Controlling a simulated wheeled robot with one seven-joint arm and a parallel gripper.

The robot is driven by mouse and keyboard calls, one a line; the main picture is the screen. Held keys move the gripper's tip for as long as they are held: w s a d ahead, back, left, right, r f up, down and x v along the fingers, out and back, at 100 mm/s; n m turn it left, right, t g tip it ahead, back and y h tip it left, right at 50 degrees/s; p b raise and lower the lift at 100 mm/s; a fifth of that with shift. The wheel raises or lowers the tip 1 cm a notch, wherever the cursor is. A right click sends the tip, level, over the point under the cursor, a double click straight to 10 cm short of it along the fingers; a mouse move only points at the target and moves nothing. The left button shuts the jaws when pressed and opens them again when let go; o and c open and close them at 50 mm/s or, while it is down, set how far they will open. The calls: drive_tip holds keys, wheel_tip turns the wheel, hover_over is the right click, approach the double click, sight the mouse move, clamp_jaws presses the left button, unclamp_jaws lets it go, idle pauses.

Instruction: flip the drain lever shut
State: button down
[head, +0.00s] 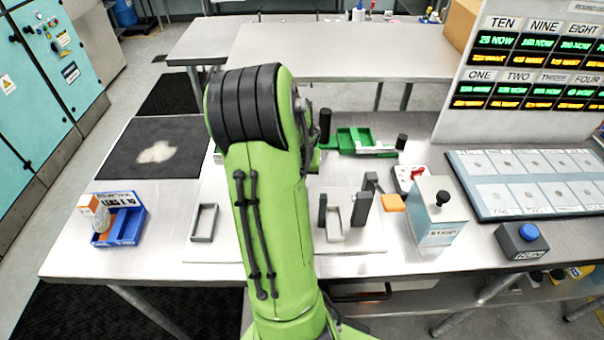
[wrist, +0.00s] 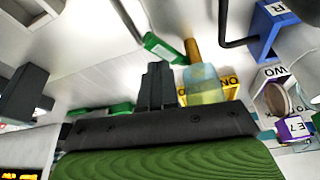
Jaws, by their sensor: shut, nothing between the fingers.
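My gripper (wrist: 157,72) shows in the wrist view with its dark fingers closed together and empty. In the head view it is hidden behind my green arm. A green-ended piece on a grey rod (wrist: 161,47) lies just beyond the fingertips in the wrist view. I cannot tell whether it is the drain lever or whether the fingers touch it. In the head view a small red part (head: 417,173) sits on a white base right of my arm. I cannot tell whether that is the lever, nor which way any lever is set.
A pale jar (wrist: 203,84) and a yellow holder (wrist: 232,84) stand right of the fingers. A grey box with a black knob (head: 437,212), a blue-button box (head: 522,243) and a blue bin (head: 122,228) stand on the table. A green tray (head: 353,140) lies behind my arm.

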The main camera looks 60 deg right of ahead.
drive_tip(key=shift+w+d, duration=0.35)
drive_tip(key=shift+w, duration=0.1)
drive_tip(key=shift+r, duration=0.1)
drive_tip(key=shift+a+r, duration=0.1)
drive_tip(key=shift+r, duration=0.25)
drive_tip(key=p+v, duration=0.3)
drive_tip(key=v, duration=1.2)
drive_tip(key=shift+a+f, duration=0.1)
